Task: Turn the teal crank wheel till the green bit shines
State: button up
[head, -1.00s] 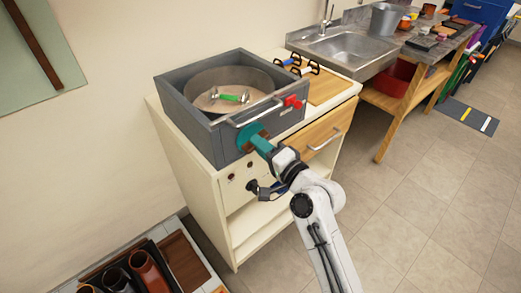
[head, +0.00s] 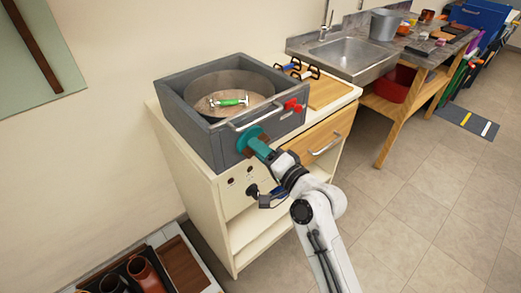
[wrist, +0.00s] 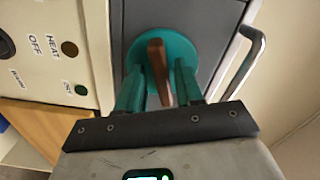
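The teal crank wheel (wrist: 168,48) is a round disc on the grey front of the pan unit, with a brown bar handle (wrist: 157,70) across it. In the head view the wheel (head: 248,138) is partly hidden by my gripper (head: 261,147). In the wrist view my gripper (wrist: 159,82) has its two teal fingers at the wheel, one on each side of the brown handle. Narrow gaps seem to show beside the tilted handle; contact is unclear. A small green round light (wrist: 81,89) on the cream panel looks dark, beside a brown one (wrist: 70,48).
The grey box (head: 200,130) holds a round pan (head: 235,83) with a green-handled tool (head: 229,102) in it. A silver rail (head: 255,117) and red valve (head: 293,105) are close to my gripper. A wooden drawer (head: 320,140) is to the right.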

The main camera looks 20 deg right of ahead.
jog(key=shift+o, duration=0.4)
jog(key=shift+d, duration=0.1)
jog(key=b+v, duration=0.1)
jog(key=v, duration=0.9)
jog(key=shift+s, duration=0.4)
jog(key=s+f+n+g+h+p, duration=0.2)
jog(key=s+f+n+g, duration=0.6)
jog(key=s+f, duration=0.5)
jog(key=s+d+f+g+h, duration=0.1)
jog(key=s+g, duration=0.1)
jog(key=s, duration=0.3)
jog(key=s+d+f+n+g+h, duration=0.1)
jog(key=s+d+g, duration=0.1)
jog(key=s, duration=0.3)
jog(key=s+d+f+n+g+h+p, duration=0.1)
jog(key=s+f+g, duration=0.1)
jog(key=s+g, duration=0.2)
jog(key=shift+s+d+h, duration=0.4)
jog(key=shift+s, duration=0.2)
